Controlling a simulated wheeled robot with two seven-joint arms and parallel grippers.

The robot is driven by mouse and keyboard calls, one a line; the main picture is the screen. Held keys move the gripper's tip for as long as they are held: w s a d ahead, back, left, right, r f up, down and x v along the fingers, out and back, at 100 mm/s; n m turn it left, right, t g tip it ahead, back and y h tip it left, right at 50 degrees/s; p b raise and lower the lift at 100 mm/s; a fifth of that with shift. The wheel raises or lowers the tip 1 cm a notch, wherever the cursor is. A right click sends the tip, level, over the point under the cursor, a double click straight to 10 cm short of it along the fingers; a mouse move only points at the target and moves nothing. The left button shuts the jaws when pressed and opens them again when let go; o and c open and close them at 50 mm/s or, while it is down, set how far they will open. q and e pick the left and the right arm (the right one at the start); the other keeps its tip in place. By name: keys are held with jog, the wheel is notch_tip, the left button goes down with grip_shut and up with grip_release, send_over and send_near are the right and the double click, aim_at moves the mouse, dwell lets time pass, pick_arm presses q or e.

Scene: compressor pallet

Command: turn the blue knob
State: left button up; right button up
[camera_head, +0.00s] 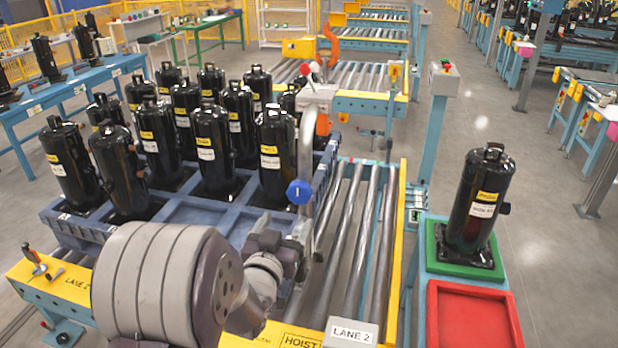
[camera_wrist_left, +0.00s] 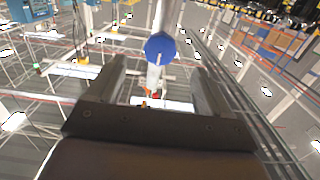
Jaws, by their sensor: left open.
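The blue knob (camera_head: 299,191) is a round blue piece on a grey upright pipe (camera_head: 306,145) beside the roller lane. My left gripper (camera_head: 303,232) is just below the knob in the head view, with my arm partly covering it. In the left wrist view, the open fingers of the left gripper (camera_wrist_left: 158,75) point toward the blue knob (camera_wrist_left: 160,48). The knob shows beyond the fingertips, roughly centred between them, and the gap is empty. I cannot tell how far the tips are from it. My right gripper is not in view.
Several black compressors stand in a blue-grey pallet (camera_head: 170,210) on the left. A roller conveyor (camera_head: 345,240) runs beside it within yellow rails. On the right, one compressor (camera_head: 478,205) stands on a green pad near a red tray (camera_head: 470,318). Grey floor is clear farther right.

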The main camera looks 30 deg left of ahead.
aim_at(297, 193)
pick_arm(q)
jog(key=p+x, duration=0.1)
jog(key=x, duration=0.2)
jog(key=r+p+x, duration=0.1)
jog(key=x, duration=0.3)
jog(key=p+x, duration=0.2)
jog(key=x, duration=0.1)
jog(key=shift+w+a+r, duration=0.1)
jog(key=shift+w+r, duration=0.05)
jog(key=shift+w, duration=0.1)
jog(key=shift+r, duration=0.1)
jog(key=shift+s+r, duration=0.1)
jog(key=shift+w, duration=0.25)
jog(key=shift+c, duration=0.3)
jog(key=shift+w+a, duration=0.1)
jog(key=c, duration=0.9)
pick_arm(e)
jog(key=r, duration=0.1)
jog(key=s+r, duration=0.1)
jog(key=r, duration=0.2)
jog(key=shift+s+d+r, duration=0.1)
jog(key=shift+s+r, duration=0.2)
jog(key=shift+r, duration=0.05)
